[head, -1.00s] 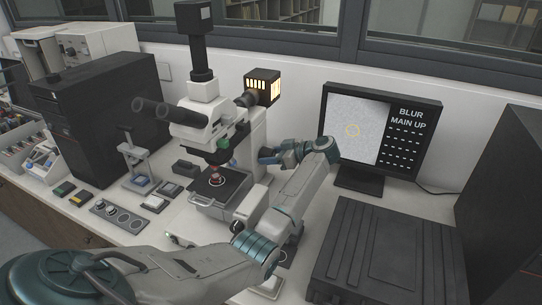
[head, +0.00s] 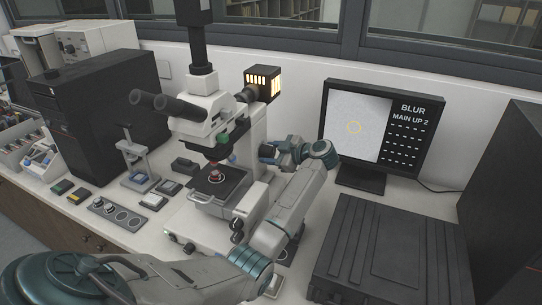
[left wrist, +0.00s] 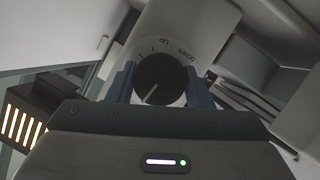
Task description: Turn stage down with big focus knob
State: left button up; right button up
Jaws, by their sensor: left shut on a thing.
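The microscope (head: 208,128) stands on the bench, with its dark stage (head: 232,176) below the objectives. My left gripper (head: 268,152) is at the microscope's right side. In the left wrist view, its fingers (left wrist: 160,84) are on both sides of the big round dark focus knob (left wrist: 158,75) and shut on it. A pale dial behind the knob reads UP and DOWN, and a light line on the knob's face points to the lower left. In the head view the gripper hides the knob. My right gripper is not in view.
A monitor (head: 412,135) at the back right shows a grey picture with a yellow ring and the text "BLUR" and "MAIN UP 2". A lit lamp box (head: 262,82) sits behind the microscope. A black case (head: 385,250) fills the bench at front right.

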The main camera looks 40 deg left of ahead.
pick_arm(q)
jog(key=shift+n+t+b, duration=0.3)
jog(key=shift+n+b, duration=0.15)
jog(key=shift+n, duration=0.15)
jog(key=shift+y, duration=0.3)
jog(key=o, duration=1)
jog(key=shift+d, duration=0.1)
jog(key=shift+d+r+p, duration=0.25)
jog(key=shift+d+p, duration=0.15)
jog(key=shift+d, duration=0.05)
jog(key=p+v, duration=0.4)
jog(key=v, duration=0.5)
jog(key=shift+d, duration=0.4)
jog(key=shift+s, duration=0.1)
